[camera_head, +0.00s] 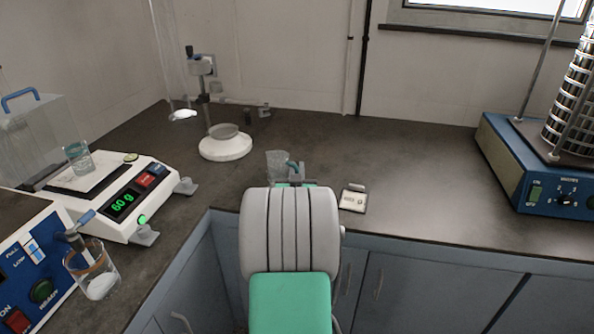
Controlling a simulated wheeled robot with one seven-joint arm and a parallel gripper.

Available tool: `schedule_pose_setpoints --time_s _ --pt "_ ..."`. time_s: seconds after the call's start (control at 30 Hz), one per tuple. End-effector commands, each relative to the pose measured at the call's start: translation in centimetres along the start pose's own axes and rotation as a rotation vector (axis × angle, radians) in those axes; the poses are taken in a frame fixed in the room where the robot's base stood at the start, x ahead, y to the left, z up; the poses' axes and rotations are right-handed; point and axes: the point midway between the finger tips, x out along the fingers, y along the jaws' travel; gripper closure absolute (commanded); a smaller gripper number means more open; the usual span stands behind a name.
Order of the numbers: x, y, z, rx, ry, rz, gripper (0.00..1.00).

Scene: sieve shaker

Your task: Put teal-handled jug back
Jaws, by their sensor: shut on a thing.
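A clear jug (276,164) with a teal handle shows in the head view, just beyond the top of my arm, over the counter corner. My gripper (294,177) is shut on the jug at its handle side. My own arm hides most of the gripper and the jug's lower part. I cannot tell whether the jug touches the counter.
A balance (122,200) reading 60 g, with a glass beaker (78,158) on it, is at left. A beaker of white powder (95,272) stands front left. A white-based stand (226,147) is behind. A small card (353,199) and blue sieve shaker (535,185) are right.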

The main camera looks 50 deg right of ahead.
Motion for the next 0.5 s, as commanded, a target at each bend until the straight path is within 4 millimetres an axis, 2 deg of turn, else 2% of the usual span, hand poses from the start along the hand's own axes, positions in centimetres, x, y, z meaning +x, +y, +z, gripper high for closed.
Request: schedule_pose_setpoints --time_s 0.13,0.17,0.2,0.4,0.5 --pt "0.01 -0.01 0.14 0.0 0.002 0.0 1.0" --pt "-0.02 -0.01 0.26 0.0 -0.001 0.0 0.88" --pt "-0.02 -0.01 0.15 0.0 -0.001 0.0 0.85" --pt "-0.02 -0.01 0.14 0.0 -0.001 0.0 0.69" --pt "-0.02 -0.02 0.13 0.0 -0.001 0.0 0.67"
